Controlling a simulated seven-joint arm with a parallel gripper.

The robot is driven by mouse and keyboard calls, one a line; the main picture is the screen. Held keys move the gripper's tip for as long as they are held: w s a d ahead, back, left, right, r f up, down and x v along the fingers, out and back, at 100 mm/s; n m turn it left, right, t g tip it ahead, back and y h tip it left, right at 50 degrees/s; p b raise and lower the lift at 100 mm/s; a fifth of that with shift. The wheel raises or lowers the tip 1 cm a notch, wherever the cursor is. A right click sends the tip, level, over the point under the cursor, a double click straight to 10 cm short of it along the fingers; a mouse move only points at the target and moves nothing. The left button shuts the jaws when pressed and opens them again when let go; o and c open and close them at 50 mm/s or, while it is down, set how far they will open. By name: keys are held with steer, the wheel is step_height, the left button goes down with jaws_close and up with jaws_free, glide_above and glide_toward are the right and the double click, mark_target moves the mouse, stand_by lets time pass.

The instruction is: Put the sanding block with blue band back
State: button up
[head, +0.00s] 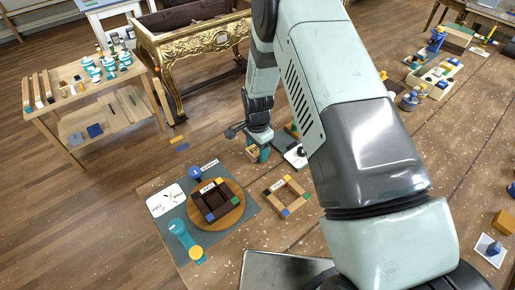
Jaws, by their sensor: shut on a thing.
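My gripper (259,144) hangs over the far edge of the work table, beyond the grey mat, shut on a small tan block (252,152). The block is tiny in this view and I cannot make out a band colour on it. On the mat, a dark square tray (216,200) with a label sits on a round wooden board (236,213), with blue and other coloured pieces at its corners. My arm hides part of the table.
A gilt console (195,50) and a shelf table (85,88) with jars stand behind.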

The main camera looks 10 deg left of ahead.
steer(key=shift+f, duration=0.1)
steer(key=o, duration=1)
steer(key=d+r+n+t, duration=0.1)
steer(key=d+r, duration=0.1)
steer(key=r, duration=0.9)
steer(key=d+r+n, duration=0.1)
steer(key=d+r, duration=0.1)
steer(key=r, duration=1)
steer(key=s+d+r+n+t, duration=0.1)
steer(key=s+d+r, duration=0.25)
steer(key=r, duration=0.25)
steer(key=s+d+r+n+t, duration=0.1)
steer(key=s+d+r, duration=0.1)
steer(key=s+r, duration=0.3)
steer(key=s+d+r+n+t, duration=0.1)
steer(key=s+d+r, duration=0.1)
steer(key=s, duration=0.4)
steer(key=s+d+r+n, duration=0.2)
steer(key=s+d+r, duration=0.1)
steer(key=s, duration=0.3)
steer(key=s+d+r+n+t, duration=0.1)
steer(key=s+d+r+n, duration=0.1)
steer(key=s+r, duration=0.3)
steer(key=shift+s+d+t, duration=0.3)
steer(key=shift+s+d, duration=0.35)
steer(key=shift+s, duration=0.15)
